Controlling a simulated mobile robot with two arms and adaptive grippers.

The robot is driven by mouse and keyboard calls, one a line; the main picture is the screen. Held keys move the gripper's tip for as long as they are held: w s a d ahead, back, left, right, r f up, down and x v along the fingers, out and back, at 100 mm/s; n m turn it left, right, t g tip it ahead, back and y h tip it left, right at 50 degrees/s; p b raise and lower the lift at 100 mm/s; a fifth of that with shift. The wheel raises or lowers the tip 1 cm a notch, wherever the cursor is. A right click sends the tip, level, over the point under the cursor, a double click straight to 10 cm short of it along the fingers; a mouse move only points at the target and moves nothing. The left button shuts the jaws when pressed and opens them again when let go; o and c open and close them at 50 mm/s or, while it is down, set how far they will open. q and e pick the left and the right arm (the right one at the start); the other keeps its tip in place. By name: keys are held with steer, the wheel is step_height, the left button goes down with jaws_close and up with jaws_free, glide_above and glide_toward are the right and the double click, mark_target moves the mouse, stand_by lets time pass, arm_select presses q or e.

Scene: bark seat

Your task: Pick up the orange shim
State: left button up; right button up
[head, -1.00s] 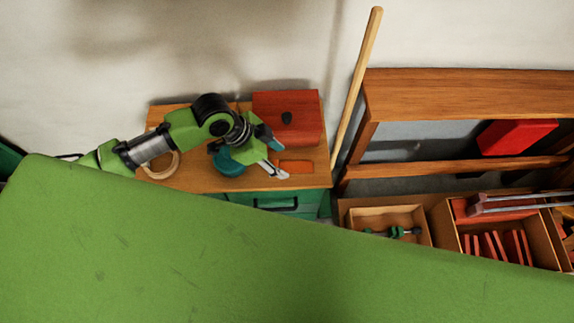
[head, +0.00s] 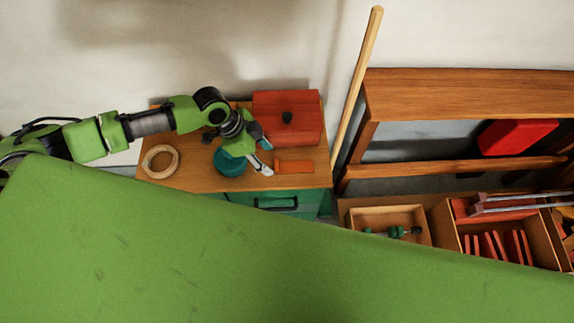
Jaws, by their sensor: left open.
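The orange shim (head: 294,166) lies flat on the wooden top of a small green cabinet, a thin orange bar near the front right of that top. My left gripper (head: 269,158) reaches in from the left and is open. Its fingertips are just left of the shim's left end, and no part of the shim is seen between them. Whether a fingertip touches the shim I cannot tell. My right gripper is not seen.
A red box with a dark knob (head: 287,118) stands behind the shim. A teal round thing (head: 230,163) and a wooden ring (head: 160,161) lie to the left on the cabinet top (head: 197,178). A wooden pole (head: 357,85) leans at the right. A green surface (head: 200,250) fills the foreground.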

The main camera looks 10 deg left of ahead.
mark_target(275, 165)
arm_select(q)
steer(key=x, duration=0.5)
steer(key=shift+w, duration=0.15)
steer(key=c, duration=0.9)
